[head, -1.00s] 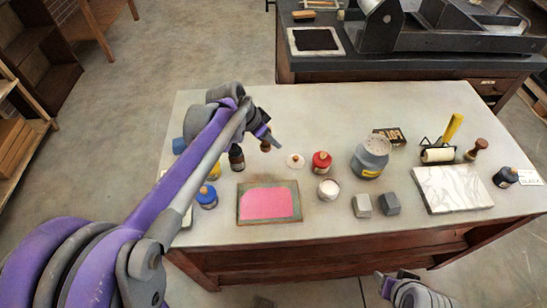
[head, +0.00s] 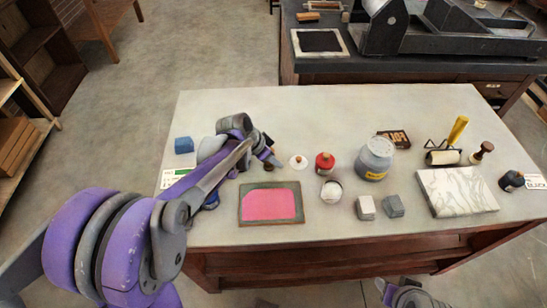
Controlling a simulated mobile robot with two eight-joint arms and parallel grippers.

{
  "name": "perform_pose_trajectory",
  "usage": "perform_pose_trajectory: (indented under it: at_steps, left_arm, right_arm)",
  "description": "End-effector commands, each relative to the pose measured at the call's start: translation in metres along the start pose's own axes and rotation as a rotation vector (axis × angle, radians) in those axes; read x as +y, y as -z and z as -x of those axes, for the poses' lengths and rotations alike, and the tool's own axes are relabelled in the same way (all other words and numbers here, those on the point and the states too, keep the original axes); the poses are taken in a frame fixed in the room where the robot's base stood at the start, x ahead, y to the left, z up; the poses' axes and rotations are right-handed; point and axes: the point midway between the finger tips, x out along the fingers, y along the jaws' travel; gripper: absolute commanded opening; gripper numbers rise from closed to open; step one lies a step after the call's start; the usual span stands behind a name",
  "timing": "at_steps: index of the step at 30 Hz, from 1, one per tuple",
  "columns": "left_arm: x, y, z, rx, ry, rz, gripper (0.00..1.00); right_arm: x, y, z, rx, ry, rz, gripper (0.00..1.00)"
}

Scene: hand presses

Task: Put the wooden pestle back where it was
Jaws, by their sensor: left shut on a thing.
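My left gripper (head: 268,153) is low over the left part of the table, behind the pink-inked plate (head: 270,204). It is shut on a small brown thing (head: 269,142), which looks like the wooden pestle; my gripper and arm hide most of it. I cannot tell whether it touches the table. A dark-topped wooden-handled tool (head: 482,151) stands upright at the right, behind the marble slab (head: 456,191). My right gripper (head: 381,286) shows only in part at the bottom edge, in front of the table; its fingers are unclear.
A white round lid (head: 298,161), a red jar (head: 325,162), an open white jar (head: 331,190) and a grey tub (head: 375,158) stand right of my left gripper. A blue block (head: 184,145) lies left. Bottles beneath my arm are mostly hidden. The table's back strip is clear.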

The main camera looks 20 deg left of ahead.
Motion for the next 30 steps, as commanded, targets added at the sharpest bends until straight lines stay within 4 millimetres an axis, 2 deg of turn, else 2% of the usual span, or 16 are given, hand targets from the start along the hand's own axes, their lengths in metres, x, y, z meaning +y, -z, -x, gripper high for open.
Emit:
perform_pose_trajectory:
  at_steps: [1, 6, 17, 20, 30]
  left_arm:
    - [0.000, -0.001, -0.002, 0.000, 0.000, 0.000, 0.48]
    - [0.000, -0.001, -0.001, 0.000, 0.000, 0.000, 0.76]
    - [0.000, 0.002, 0.004, 0.000, 0.000, 0.000, 0.76]
    - [0.000, 0.001, 0.017, 0.000, 0.001, 0.001, 0.76]
    - [0.000, 0.001, 0.089, 0.000, 0.001, 0.002, 0.76]
  right_arm:
    - [0.000, -0.001, -0.002, -0.001, 0.000, 0.000, 0.50]
    - [0.000, -0.001, -0.001, 0.000, 0.000, 0.000, 0.50]
    - [0.000, 0.002, 0.002, 0.001, 0.000, 0.000, 0.50]
    - [0.000, 0.002, 0.003, 0.001, 0.000, 0.000, 0.50]
    - [0.000, 0.007, 0.011, 0.005, 0.000, 0.000, 0.50]
